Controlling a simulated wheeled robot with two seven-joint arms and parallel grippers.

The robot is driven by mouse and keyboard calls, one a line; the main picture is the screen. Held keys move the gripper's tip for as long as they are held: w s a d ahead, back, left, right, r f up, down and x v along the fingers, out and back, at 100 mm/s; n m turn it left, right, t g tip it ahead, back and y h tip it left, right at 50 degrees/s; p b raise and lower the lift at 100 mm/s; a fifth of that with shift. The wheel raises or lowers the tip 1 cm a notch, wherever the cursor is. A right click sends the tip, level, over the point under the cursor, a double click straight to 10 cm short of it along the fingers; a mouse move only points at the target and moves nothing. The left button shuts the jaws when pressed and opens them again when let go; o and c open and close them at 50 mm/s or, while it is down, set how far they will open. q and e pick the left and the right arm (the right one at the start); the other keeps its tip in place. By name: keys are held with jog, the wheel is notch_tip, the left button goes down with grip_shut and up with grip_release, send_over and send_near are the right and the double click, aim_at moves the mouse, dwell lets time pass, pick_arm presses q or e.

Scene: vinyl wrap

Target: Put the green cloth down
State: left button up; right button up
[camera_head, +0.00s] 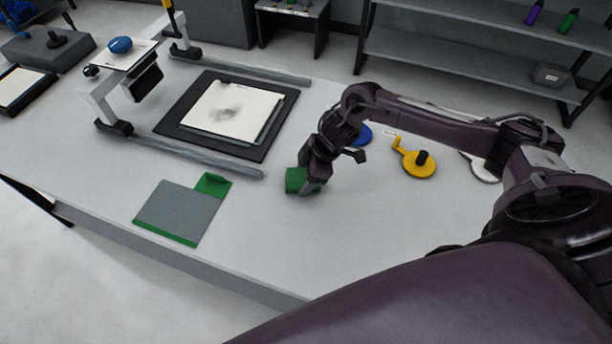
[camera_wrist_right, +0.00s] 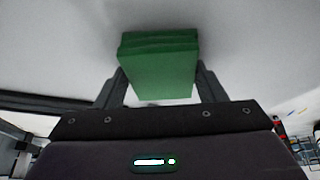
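The green cloth (camera_head: 296,181) is a folded block in my right gripper (camera_head: 310,186), low over the white table or at its surface; I cannot tell whether it touches. In the right wrist view the cloth (camera_wrist_right: 158,68) sits between the two fingers of the right gripper (camera_wrist_right: 158,90), which is closed around it. Part of the cloth is hidden behind the gripper in the head view. My left gripper is not in view.
A grey and green mat (camera_head: 178,211) lies left of the gripper. A black frame with a white sheet (camera_head: 232,112) is behind it, between grey rails (camera_head: 190,155). A yellow tool (camera_head: 418,165) and a blue disc (camera_head: 364,134) lie to the right. The table front (camera_head: 250,240) is clear.

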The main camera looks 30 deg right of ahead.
jog(key=shift+o, duration=1)
jog(key=shift+s+f, duration=0.45)
jog(key=shift+f, duration=0.25)
jog(key=shift+s+a, duration=0.1)
jog(key=shift+a, duration=0.05)
jog(key=shift+r, duration=0.35)
jog(key=w+b+v, duration=0.1)
jog(key=v, duration=1.1)
jog(key=shift+r, duration=0.5)
jog(key=shift+f, duration=0.1)
